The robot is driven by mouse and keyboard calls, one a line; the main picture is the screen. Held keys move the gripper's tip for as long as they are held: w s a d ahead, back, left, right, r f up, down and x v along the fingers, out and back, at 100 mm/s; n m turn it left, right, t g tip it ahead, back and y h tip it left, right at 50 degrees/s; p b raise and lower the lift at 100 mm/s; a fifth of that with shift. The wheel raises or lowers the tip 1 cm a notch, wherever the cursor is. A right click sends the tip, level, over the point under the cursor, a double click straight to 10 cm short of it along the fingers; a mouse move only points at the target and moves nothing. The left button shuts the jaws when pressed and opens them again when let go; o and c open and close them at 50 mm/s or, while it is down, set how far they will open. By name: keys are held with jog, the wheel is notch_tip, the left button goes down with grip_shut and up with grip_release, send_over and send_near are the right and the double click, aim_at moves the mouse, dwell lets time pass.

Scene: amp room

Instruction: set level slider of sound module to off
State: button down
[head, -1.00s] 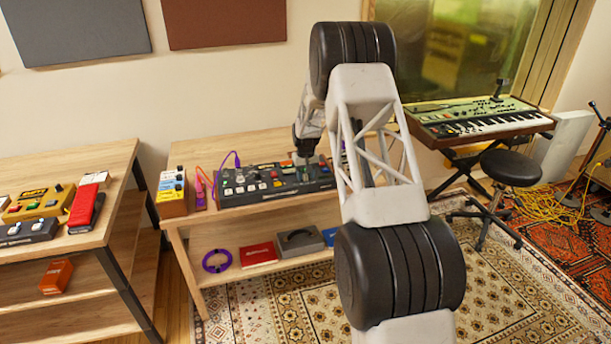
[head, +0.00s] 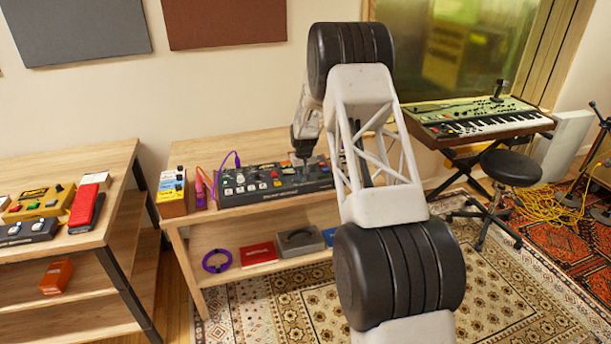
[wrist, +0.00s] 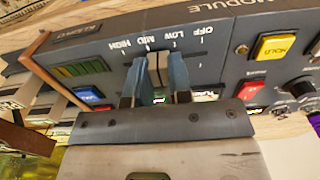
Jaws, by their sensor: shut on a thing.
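The sound module (head: 258,193) is a dark panel with coloured buttons on the wooden shelf's top. In the wrist view its panel (wrist: 217,55) carries the printed marks HIGH, MID, LOW and OFF in a row, with OFF at the right. My gripper (wrist: 157,72) is shut on the level slider (wrist: 158,66), a small cap between the two blue-grey fingers. The slider stands near the MID and LOW marks, left of OFF. Its base and slot are partly hidden by the fingers. In the head view my gripper (head: 304,160) is over the module's right half, and the slider is too small to make out.
A yellow HOLD button (wrist: 273,46) and a red button (wrist: 250,90) lie right of the slider on the panel; a blue button (wrist: 88,93) lies left. An orange pedal box (head: 173,192) stands left of the module. A keyboard (head: 480,122) and stool (head: 511,167) are at the right.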

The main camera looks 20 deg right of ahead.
aim_at(293, 182)
jog(key=shift+a, duration=2.3)
jog(key=c, duration=1)
grip_release()
jog(key=shift+a, duration=0.1)
jog(key=shift+c, duration=0.2)
jog(key=shift+r, duration=0.1)
notch_tip(293, 182, up, 8)
jog(key=shift+f, duration=0.2)
